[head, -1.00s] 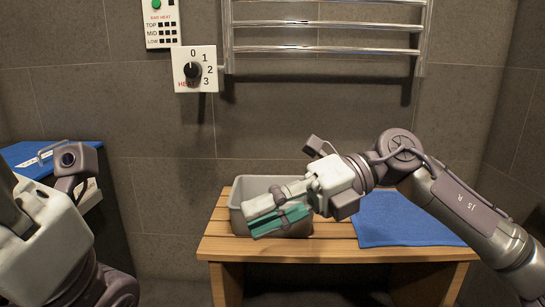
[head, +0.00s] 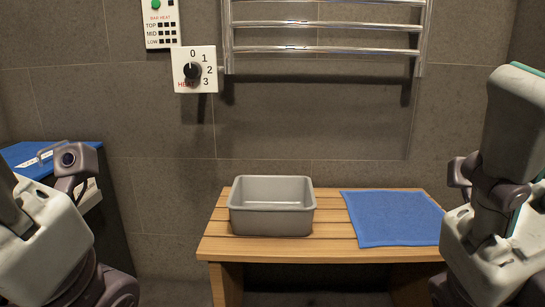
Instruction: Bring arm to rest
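My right gripper (head: 512,135) is raised at the right edge, close to the camera and clear of the bench. Part of it is cut off by the frame, and I cannot tell whether its fingers are open or shut. My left gripper (head: 40,245) is at the lower left. Only its white housing and small camera show; its fingertips are out of frame. The grey bin (head: 271,221) stands upright on the left part of the wooden bench (head: 330,252) and looks empty. A blue towel (head: 395,218) lies flat on the right part of the bench.
A chrome towel rail (head: 325,48) hangs on the tiled wall above the bench. A dial plate (head: 208,85), its knob pointing near 0, and a heat panel (head: 158,38) are to its left. A blue-topped unit (head: 88,148) stands at the left. Space above the bench is clear.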

